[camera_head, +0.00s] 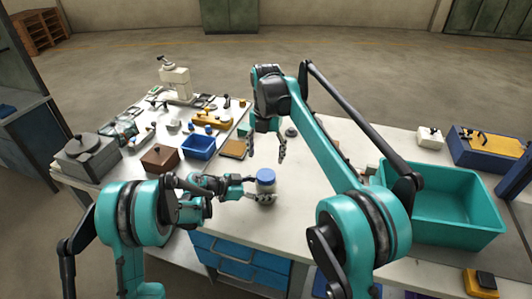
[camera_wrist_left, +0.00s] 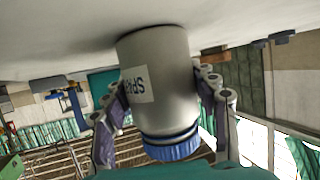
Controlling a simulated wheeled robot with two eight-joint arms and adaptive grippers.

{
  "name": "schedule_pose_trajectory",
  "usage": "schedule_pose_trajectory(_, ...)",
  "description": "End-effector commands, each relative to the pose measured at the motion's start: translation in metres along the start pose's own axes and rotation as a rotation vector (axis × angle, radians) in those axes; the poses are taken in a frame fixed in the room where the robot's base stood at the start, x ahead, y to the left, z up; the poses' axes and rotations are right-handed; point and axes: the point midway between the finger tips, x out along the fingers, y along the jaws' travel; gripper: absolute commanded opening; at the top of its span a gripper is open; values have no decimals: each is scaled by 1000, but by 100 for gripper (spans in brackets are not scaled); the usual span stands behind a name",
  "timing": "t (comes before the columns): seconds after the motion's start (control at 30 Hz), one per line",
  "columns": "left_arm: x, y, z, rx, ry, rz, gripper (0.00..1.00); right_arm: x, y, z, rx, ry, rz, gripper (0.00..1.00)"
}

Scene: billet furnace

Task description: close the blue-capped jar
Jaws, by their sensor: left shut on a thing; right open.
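The grey jar (camera_head: 265,187) stands upright near the table's front edge, with its blue cap (camera_head: 266,175) on top. My left gripper (camera_head: 262,196) is shut on the jar body from the left. In the left wrist view, which is upside down, its fingers flank the jar (camera_wrist_left: 158,75), which bears a partly readable label. The cap (camera_wrist_left: 175,150) shows at the bottom there; I cannot tell how tightly it sits. My right gripper (camera_head: 267,154) is open and empty, fingers pointing down, above and slightly behind the cap, apart from it.
A teal bin (camera_head: 440,205) stands on the right. A blue tray (camera_head: 198,147), a brown box (camera_head: 160,158) and a grey box (camera_head: 87,157) are on the left. A brown board (camera_head: 233,149) lies behind the left gripper. The table right of the jar is clear.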

Motion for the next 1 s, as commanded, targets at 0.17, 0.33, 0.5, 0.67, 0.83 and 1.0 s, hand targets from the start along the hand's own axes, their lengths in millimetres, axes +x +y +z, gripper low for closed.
schedule_pose_trajectory(0.17,0,0,0,0,-1,0,0,0,0,0,-10,0,0,71)
schedule_pose_trajectory(0.33,0,0,0,0,-1,0,0,1,0,0,-9,0,0,71)
schedule_pose_trajectory(0.5,0,0,0,0,-1,0,0,14,0,0,-8,0,0,71)
schedule_pose_trajectory(0.67,0,0,0,0,-1,0,0,39,0,0,-7,-1,0,71)
schedule_pose_trajectory(0.83,0,0,0,0,-1,0,0,63,0,0,-7,-1,0,71)
schedule_pose_trajectory(1.0,0,0,0,0,-1,0,0,77,0,0,-7,-2,0,71)
